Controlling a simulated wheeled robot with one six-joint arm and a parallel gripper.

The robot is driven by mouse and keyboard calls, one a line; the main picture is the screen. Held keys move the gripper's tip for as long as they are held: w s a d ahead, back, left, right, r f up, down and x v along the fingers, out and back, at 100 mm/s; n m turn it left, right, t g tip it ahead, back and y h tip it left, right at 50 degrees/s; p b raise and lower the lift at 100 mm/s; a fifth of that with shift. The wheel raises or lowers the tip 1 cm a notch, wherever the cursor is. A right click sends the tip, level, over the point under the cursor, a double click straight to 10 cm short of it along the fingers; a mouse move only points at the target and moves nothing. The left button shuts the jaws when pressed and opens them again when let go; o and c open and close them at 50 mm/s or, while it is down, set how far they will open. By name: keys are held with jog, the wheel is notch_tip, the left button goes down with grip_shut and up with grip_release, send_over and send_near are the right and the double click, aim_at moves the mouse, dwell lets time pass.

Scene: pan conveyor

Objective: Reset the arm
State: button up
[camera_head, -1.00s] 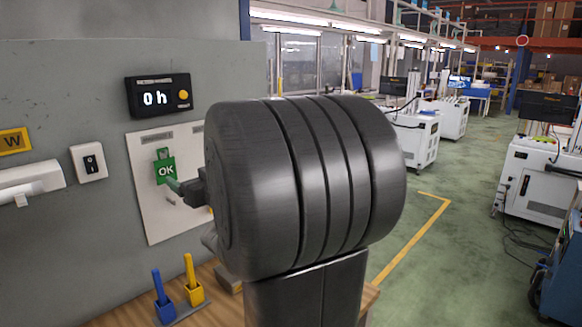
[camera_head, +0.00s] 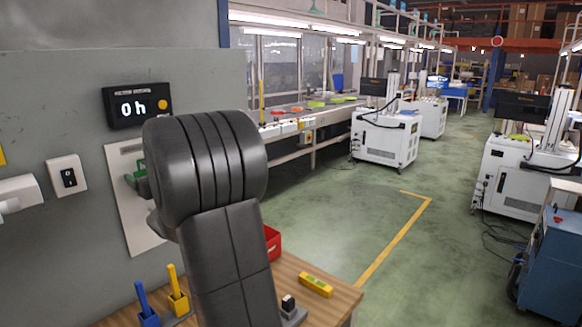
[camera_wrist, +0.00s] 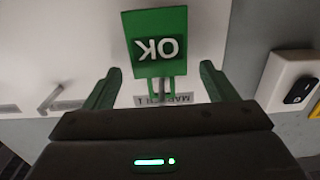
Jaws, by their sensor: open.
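My gripper (camera_wrist: 158,76) is open in the wrist view. Its two green fingers stand apart with nothing between their pads. A green tag marked OK (camera_wrist: 155,42) appears upside down just beyond the fingertips and hangs by the white board (camera_wrist: 215,35). I cannot tell whether a finger touches the tag. In the head view my large dark arm link covers most of the gripper and tag, and only a bit of green shows at its left edge.
A display (camera_head: 138,106) reading "0 h" and a switch (camera_head: 67,177) are on the grey wall. The wooden table holds a blue holder (camera_head: 147,312), a yellow holder (camera_head: 178,298), a red bin (camera_head: 272,243) and a yellow level (camera_head: 316,285).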

jog(key=shift+s+d+r, duration=0.15)
jog(key=shift+r, duration=0.05)
dwell(0.4)
